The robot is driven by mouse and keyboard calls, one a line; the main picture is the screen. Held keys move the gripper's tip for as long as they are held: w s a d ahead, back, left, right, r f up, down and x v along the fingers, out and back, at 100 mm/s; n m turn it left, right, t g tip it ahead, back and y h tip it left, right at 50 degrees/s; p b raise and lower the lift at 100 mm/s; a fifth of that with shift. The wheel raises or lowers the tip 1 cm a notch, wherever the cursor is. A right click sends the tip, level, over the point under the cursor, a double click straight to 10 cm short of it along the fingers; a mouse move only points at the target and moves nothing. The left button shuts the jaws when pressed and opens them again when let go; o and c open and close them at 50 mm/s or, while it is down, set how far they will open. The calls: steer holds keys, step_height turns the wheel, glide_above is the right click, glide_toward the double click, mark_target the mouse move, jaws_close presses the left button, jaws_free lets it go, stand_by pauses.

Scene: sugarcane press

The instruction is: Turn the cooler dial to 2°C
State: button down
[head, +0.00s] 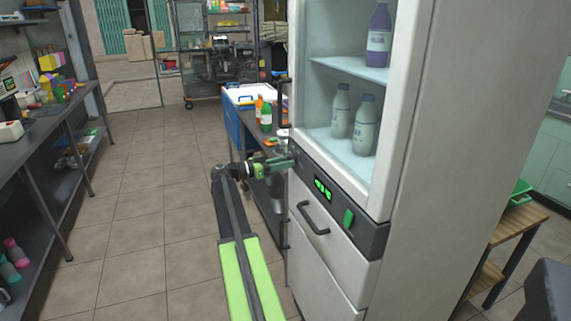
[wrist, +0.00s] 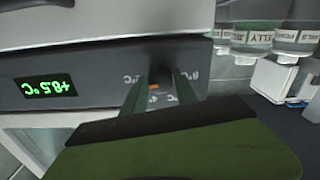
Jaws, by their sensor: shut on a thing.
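The cooler (head: 436,130) is a tall white cabinet with a dark control strip (head: 366,226). In the wrist view, upside down, a dark round dial (wrist: 160,72) sits on the strip between 2°C and 8°C labels, with a 4 mark near it. A small orange mark shows at the dial's edge close to the 4. The lit green display (wrist: 48,88) appears to read +8.5°C; it also shows in the head view (head: 322,189). My gripper (wrist: 160,88) is shut on the dial, one finger on each side. In the head view my gripper (head: 284,161) hides the dial.
A green switch (head: 348,218) and a drawer handle (head: 311,218) are on the cooler's front. Bottles (head: 364,125) stand inside. A table with a blue crate (head: 233,122) is behind my gripper. The tiled floor at left is clear.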

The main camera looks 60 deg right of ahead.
steer(key=shift+m, duration=0.9)
steer(key=c, duration=1)
jaws_free()
steer(key=shift+s+r, duration=0.1)
steer(key=v, duration=1.7)
steer(key=shift+w+a, duration=0.15)
steer(key=shift+w, duration=0.1)
